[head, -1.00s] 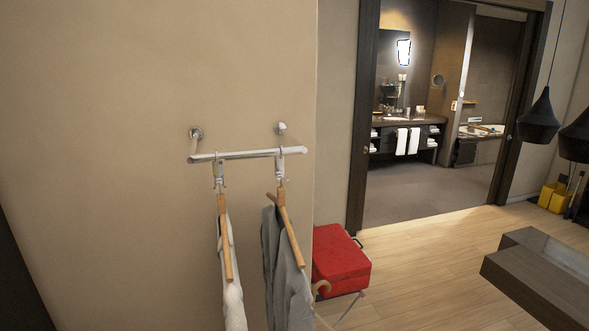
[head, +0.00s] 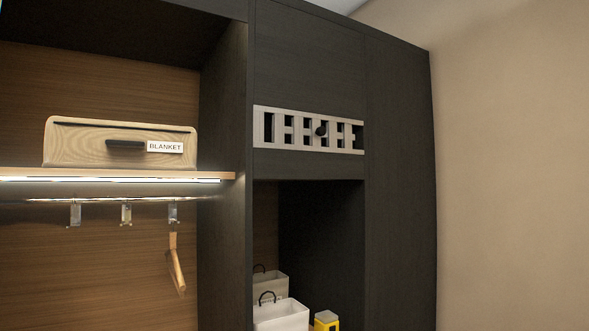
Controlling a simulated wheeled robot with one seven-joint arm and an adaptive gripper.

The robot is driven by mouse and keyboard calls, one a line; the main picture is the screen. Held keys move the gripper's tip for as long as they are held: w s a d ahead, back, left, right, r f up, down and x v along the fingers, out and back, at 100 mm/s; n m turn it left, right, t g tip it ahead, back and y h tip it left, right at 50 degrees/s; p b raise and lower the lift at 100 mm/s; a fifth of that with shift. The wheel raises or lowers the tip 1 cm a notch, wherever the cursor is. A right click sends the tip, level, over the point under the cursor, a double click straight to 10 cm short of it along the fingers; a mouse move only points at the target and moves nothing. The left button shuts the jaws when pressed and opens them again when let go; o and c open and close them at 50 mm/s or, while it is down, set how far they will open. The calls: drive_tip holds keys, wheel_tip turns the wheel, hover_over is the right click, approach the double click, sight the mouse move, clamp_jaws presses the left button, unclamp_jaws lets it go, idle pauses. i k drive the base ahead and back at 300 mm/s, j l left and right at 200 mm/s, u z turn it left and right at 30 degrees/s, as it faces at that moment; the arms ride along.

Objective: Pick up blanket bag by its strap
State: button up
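The blanket bag (head: 80,148) is a beige, box-like bag with rounded upper corners. It sits on the lit wooden shelf (head: 60,173) at the left of the head view. Its front carries a dark strap (head: 126,144) and a white label reading BLANKET (head: 165,147). My gripper is not in view.
A rail with several hooks and a wooden hanger (head: 176,265) hangs under the shelf. Right of it are a dark cabinet panel (head: 225,110), a slotted metal panel (head: 270,128) and an open niche with white handled bins (head: 283,317) and a yellow object (head: 327,320).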

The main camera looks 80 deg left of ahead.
sight(70, 142)
drive_tip(key=k+j+u, duration=0.4)
drive_tip(key=k+j, duration=0.35)
drive_tip(key=j, duration=0.15)
drive_tip(key=u, duration=2.65)
